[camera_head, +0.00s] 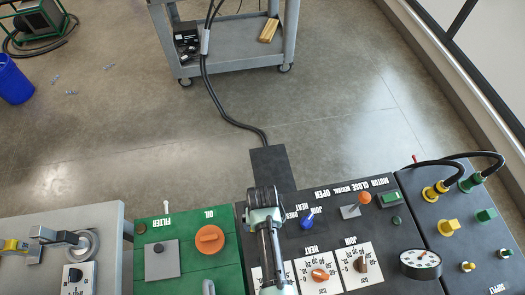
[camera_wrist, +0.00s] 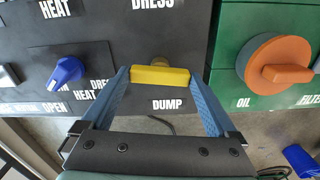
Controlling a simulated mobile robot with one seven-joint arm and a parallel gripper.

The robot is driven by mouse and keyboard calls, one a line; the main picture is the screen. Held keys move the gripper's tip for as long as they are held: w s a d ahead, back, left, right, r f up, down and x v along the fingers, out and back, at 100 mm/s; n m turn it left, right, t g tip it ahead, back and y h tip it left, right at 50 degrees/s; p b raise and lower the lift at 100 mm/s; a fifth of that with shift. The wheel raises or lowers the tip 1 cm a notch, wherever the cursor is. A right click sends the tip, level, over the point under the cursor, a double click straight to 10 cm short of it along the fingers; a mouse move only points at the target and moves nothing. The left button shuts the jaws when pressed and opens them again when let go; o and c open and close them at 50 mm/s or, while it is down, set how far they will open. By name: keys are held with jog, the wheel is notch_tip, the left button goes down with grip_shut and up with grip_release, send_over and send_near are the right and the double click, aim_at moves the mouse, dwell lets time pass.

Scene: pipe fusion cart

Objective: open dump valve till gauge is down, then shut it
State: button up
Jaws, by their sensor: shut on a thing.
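The dump valve has a yellow bar handle (camera_wrist: 160,76) on the black panel, above the word DUMP in the wrist view. The handle lies crosswise there. My gripper (camera_wrist: 160,75) has its blue fingers at the handle's two ends and is shut on it. In the head view my arm and gripper (camera_head: 264,200) cover the valve. The gauge (camera_head: 420,263) is a round white dial at the right of the panel. Its needle is too small to read.
A blue knob (camera_head: 307,218), an orange-topped lever (camera_head: 364,199) and two dials (camera_head: 320,275) (camera_head: 361,265) are on the black panel. An orange oil knob (camera_head: 209,239) is on the green panel at left. Hoses (camera_head: 458,160) arch at the right. A grey cart (camera_head: 235,45) stands beyond.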

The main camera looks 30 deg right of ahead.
jog(key=shift+n, duration=0.7)
jog(key=o, duration=1)
notch_tip(320, 180, up, 13)
dwell(0.4)
